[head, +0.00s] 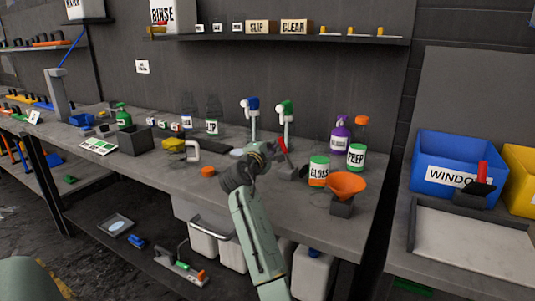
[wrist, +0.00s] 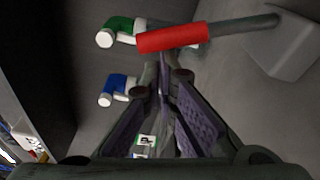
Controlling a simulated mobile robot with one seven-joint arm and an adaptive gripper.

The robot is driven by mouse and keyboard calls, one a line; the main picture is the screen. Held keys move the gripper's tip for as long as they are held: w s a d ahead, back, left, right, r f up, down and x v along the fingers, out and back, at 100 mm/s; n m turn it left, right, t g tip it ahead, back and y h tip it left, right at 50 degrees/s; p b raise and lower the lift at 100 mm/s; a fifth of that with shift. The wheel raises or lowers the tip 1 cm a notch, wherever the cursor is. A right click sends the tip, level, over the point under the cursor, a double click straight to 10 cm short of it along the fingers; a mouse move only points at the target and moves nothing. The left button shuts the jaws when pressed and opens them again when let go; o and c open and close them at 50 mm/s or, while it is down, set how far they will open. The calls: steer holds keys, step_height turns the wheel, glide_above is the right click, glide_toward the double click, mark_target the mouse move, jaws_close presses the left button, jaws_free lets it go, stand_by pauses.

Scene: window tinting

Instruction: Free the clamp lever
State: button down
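The clamp lever has a red handle, seen in the head view (head: 282,146) on the bench beside my gripper (head: 272,151). In the wrist view the red handle (wrist: 172,37) lies across the top, just past the fingertips. Its dark rod runs right to a grey block (wrist: 283,45). My gripper's two dark fingers (wrist: 166,82) have a gap between them, with nothing seen held. I cannot tell whether a fingertip touches the handle. In the head view my wrist hides part of the lever's base.
A green-topped dispenser (head: 286,108) and a blue-topped one (head: 252,104) stand behind the lever. The GLOSS jar (head: 318,172), orange funnel (head: 346,184), purple bottle (head: 340,135) and PREP jar (head: 356,156) stand to the right. A yellow-topped item (head: 174,146) is left.

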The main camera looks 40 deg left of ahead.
mark_target(281, 140)
steer(key=d, duration=0.1)
steer(key=d+r+m, duration=0.1)
steer(key=w+d+m, duration=0.1)
steer(key=shift+r, duration=0.35)
steer(key=shift+d+r+m+b, duration=0.15)
steer(key=shift+d+m+b, duration=0.2)
steer(key=shift+m, duration=0.25)
steer(key=shift+d, duration=0.1)
steer(key=shift+s, duration=0.1)
